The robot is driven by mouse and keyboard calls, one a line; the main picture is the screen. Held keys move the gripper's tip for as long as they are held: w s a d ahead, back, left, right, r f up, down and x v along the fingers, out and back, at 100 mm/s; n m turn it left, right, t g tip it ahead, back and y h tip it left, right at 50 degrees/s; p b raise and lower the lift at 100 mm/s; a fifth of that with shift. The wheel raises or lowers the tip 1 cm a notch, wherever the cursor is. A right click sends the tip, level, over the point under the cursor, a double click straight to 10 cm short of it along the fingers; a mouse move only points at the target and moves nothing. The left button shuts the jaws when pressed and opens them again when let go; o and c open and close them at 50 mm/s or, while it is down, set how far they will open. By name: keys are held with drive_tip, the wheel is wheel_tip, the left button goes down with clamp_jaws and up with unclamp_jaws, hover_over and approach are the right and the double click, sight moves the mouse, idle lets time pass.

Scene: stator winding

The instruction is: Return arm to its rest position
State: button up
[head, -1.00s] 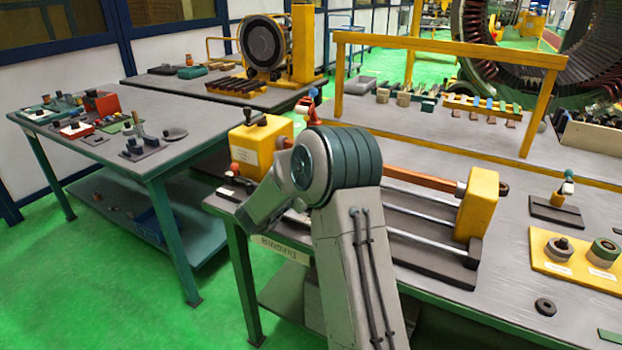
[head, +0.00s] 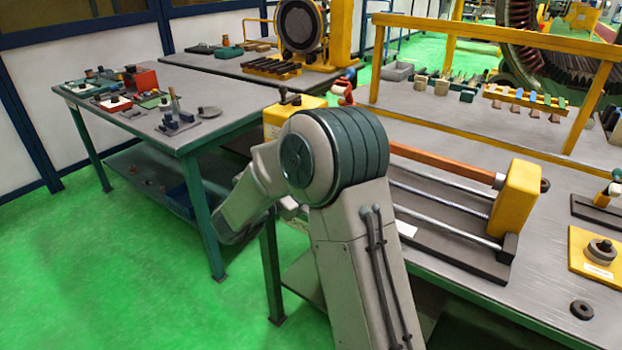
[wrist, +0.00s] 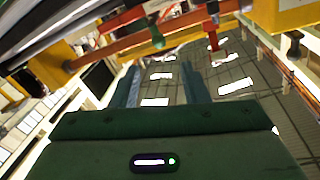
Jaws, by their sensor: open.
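My gripper (wrist: 162,82) shows in the wrist view. Its two grey fingers stand apart beyond the dark green palm, with nothing between them. In the head view my arm (head: 335,160) bends at a round grey and dark green joint, and its far link slopes down to the left, beside the front edge of the winding bench. The gripper itself cannot be made out there. Behind the joint, the fixture with a yellow end block (head: 518,205), a copper-coloured bar (head: 440,163) and metal rods stands on the bench.
A green-legged table (head: 235,125) with small tools and parts stands at the left. A yellow frame (head: 500,35) spans the back of the bench. A yellow plate (head: 590,255) and a dark ring (head: 581,310) lie at the right. Green floor (head: 110,270) is clear at lower left.

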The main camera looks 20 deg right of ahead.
drive_tip(key=a+r+n+t+y+p, duration=0.3)
drive_tip(key=a+r+n+t+y, duration=0.2)
drive_tip(key=a+r+n+y, duration=0.75)
drive_tip(key=s+d+f+n+g+y+p, duration=0.1)
drive_tip(key=s+d+f+g, duration=0.2)
drive_tip(key=s, duration=0.6)
drive_tip(key=s+d+f+n+g+y, duration=0.1)
drive_tip(key=s+d+f+g, duration=0.2)
drive_tip(key=s, duration=0.7)
drive_tip(key=s+d+f+n+g+y+p, duration=0.1)
drive_tip(key=s+d+f+g, duration=0.2)
drive_tip(key=s, duration=0.6)
drive_tip(key=shift+s+d+g+p, duration=0.15)
drive_tip(key=shift+s+g+p, duration=0.2)
drive_tip(key=shift+g, duration=0.45)
